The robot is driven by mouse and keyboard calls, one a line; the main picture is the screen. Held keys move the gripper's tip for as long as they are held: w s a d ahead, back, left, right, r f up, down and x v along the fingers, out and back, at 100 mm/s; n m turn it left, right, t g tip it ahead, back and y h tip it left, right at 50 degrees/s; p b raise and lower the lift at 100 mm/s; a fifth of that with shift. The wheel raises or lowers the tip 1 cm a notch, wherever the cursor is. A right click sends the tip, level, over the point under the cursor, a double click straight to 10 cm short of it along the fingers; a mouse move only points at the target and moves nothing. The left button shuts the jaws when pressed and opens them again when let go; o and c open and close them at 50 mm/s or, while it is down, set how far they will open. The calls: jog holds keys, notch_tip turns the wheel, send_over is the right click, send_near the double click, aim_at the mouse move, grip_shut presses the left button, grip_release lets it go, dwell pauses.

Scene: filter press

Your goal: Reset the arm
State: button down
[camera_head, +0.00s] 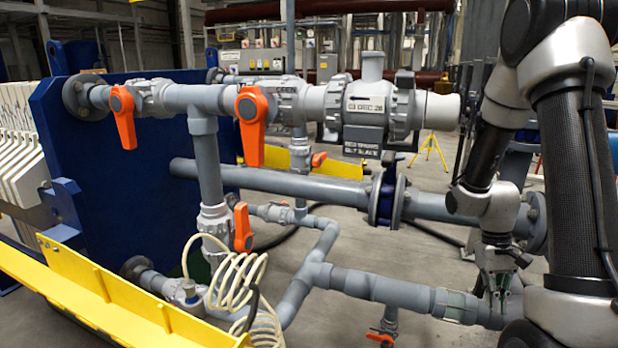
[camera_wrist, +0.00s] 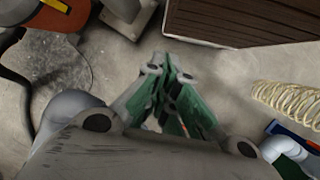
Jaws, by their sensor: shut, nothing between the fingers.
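My gripper (camera_head: 499,297) hangs at the right of the head view, below my folded arm, pointing down in front of or beside the lower grey pipe. In the wrist view my gripper (camera_wrist: 172,122) has its green-padded fingers together, with nothing between them. Below the fingers lies the concrete floor (camera_wrist: 215,75). My arm stands upright along the right side of the head view and hides part of the pipework behind it.
Grey pipes (camera_head: 275,179) with orange valve handles (camera_head: 251,127) fill the middle. A blue press plate (camera_head: 140,200) and yellow rail (camera_head: 110,295) stand left. A coiled cream hose (camera_head: 240,290) hangs low. A brown slatted box (camera_wrist: 245,20) shows in the wrist view.

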jog(key=s+a+r+t, duration=0.2)
jog(key=s+a+r, duration=0.1)
jog(key=r, duration=0.6)
jog(key=s+a+r+t, duration=0.3)
jog(key=s+r, duration=0.1)
jog(key=r, duration=0.4)
jog(key=s+a+r+n+t, duration=0.1)
jog(key=s+a+r+t, duration=0.2)
jog(key=r, duration=0.6)
jog(key=shift+s+a+r+y, duration=0.2)
jog(key=shift+a+r+y, duration=0.1)
jog(key=shift+a+r, duration=0.05)
